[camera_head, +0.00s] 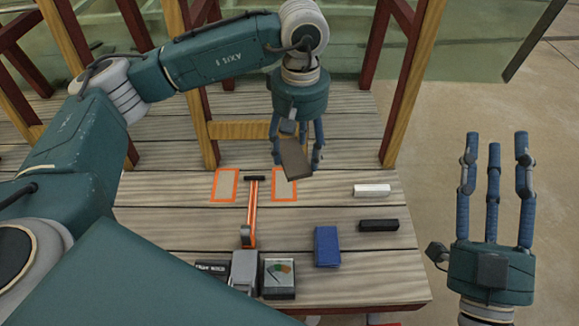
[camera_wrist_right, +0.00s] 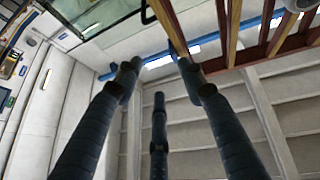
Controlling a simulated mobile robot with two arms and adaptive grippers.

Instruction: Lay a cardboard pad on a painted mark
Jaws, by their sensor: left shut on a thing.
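A brown cardboard pad (camera_head: 294,159) hangs tilted between the fingers of my left gripper (camera_head: 299,150), which is shut on it. The gripper points down over the wooden table. Two painted marks, orange outlines with pale insides, are on the planks: a left mark (camera_head: 226,185) and a right mark (camera_head: 284,186). The pad is above the right mark and overlaps its upper edge in the head view. My right gripper (camera_head: 493,145) is open and empty, fingers up, right of the table. Its spread fingers also show in the right wrist view (camera_wrist_right: 155,95).
An orange-handled tool (camera_head: 252,210) lies between the marks. A meter (camera_head: 279,278), a blue block (camera_head: 327,246), a black block (camera_head: 379,225) and a white block (camera_head: 372,190) are on the table (camera_head: 370,290). Wooden posts (camera_head: 411,80) rise at the back.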

